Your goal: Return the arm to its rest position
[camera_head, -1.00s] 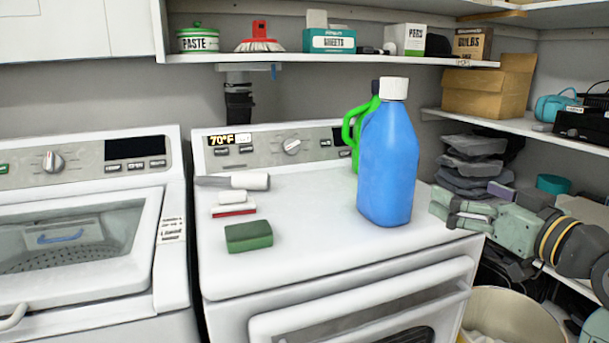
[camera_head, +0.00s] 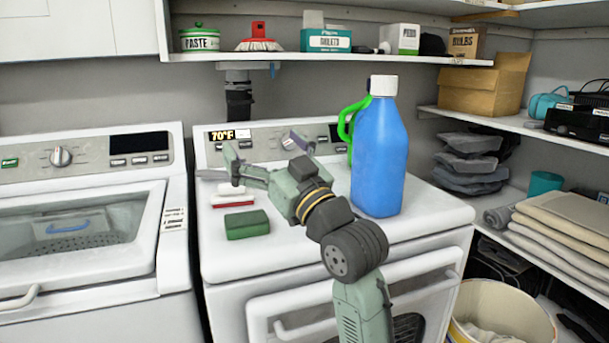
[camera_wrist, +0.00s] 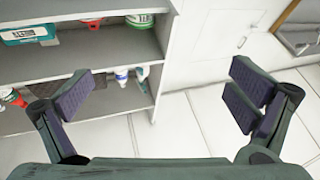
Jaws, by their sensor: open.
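My gripper (camera_head: 265,152) is open and empty, above the white machine top left of the blue jug (camera_head: 380,155). Its spread fingers also show in the wrist view (camera_wrist: 165,95), with nothing between them.
The white machine (camera_head: 225,262) holds a green sponge (camera_head: 247,223) and a red and white block (camera_head: 233,201). A washer (camera_head: 175,265) stands left. A wall shelf (camera_head: 290,58) holds boxes and tubs. Folded cloths (camera_head: 560,235) and a bin (camera_head: 475,312) are at right.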

